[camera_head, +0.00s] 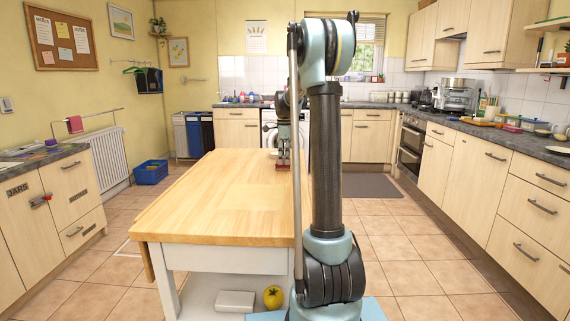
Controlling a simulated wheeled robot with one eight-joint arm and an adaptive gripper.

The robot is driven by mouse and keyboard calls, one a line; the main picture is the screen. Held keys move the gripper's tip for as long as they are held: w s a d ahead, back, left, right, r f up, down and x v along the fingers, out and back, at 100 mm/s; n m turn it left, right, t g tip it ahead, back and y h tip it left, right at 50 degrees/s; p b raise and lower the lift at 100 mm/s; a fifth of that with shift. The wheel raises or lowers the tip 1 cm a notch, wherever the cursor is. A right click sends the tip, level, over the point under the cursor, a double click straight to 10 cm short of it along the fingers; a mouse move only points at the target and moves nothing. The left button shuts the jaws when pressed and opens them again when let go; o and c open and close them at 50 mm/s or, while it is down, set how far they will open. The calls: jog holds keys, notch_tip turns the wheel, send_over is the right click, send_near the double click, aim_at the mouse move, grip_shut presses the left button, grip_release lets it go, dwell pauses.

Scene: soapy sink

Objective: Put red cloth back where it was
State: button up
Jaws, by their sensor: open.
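A small red cloth (75,124) hangs over the rail above the white radiator, on the left wall. My gripper (283,166) points down over the far end of the wooden table, well to the right of that cloth. It is small in this view and partly hidden by my arm. It is open, and I see no cloth in it.
The wooden table (215,205) is mostly bare, with a pale round item (272,152) near its far edge. A blue crate (151,172) stands on the floor by the radiator (106,160). Counters line the left, back and right. Tiled floor is free on both sides of the table.

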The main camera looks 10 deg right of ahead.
notch_tip(320, 180, up, 11)
dwell(0.4)
